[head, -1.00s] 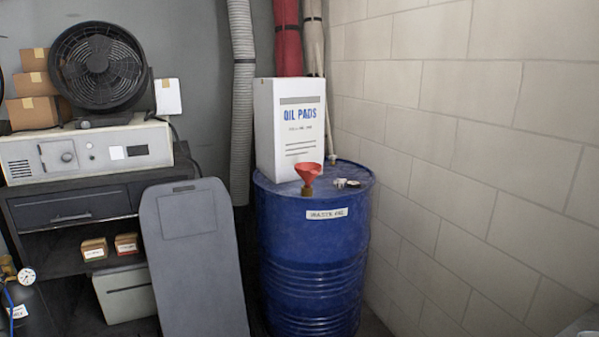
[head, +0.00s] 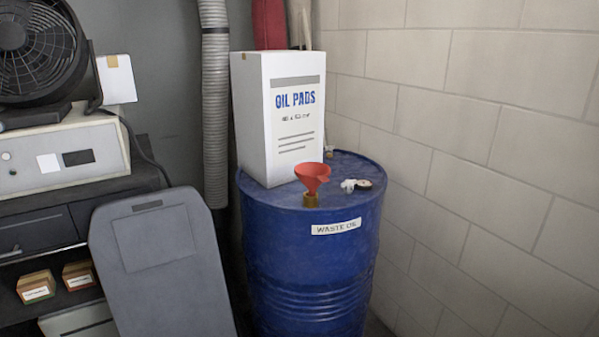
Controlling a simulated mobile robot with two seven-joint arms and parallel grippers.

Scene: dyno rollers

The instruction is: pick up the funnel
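A red funnel (head: 312,175) stands upright at the front of the top of a blue drum (head: 315,250) labelled "WASTE OIL". The funnel's lower end meets a brass-coloured fitting (head: 310,200) on the drum lid; whether it sits inside the fitting is too small to tell. Neither of my grippers is in the head view.
A white "OIL PADS" box (head: 281,118) stands on the drum behind and left of the funnel. Small white and dark items (head: 356,185) lie to its right. A grey creeper board (head: 160,262) leans left of the drum. A block wall (head: 470,160) bounds the right side.

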